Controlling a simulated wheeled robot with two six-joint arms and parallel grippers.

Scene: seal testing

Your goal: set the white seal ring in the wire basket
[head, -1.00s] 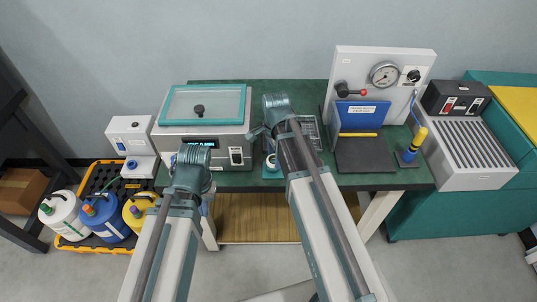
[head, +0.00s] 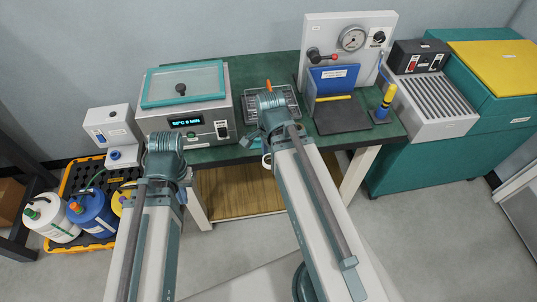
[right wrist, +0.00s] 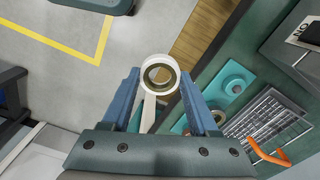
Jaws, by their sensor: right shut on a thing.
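The white seal ring (right wrist: 149,87) is between the fingertips of my right gripper (right wrist: 160,78) in the right wrist view, with a darker brassy inner part. My right gripper is shut on it. In the head view the ring (head: 266,161) shows by the table's front edge, below my right gripper (head: 254,142). The wire basket (head: 289,100) lies on the table just beyond that gripper, partly hidden by my arm. In the right wrist view the basket (right wrist: 265,118) is at the lower right, with an orange handle. My left gripper (head: 184,184) is by the table's front left; its fingers are unclear.
A teal block (right wrist: 230,82) with a round boss sits near the basket. A heated bath (head: 185,105) stands left of the basket, and a gauge press (head: 348,60) stands right of it. The green table (head: 225,157) has a bare strip in front.

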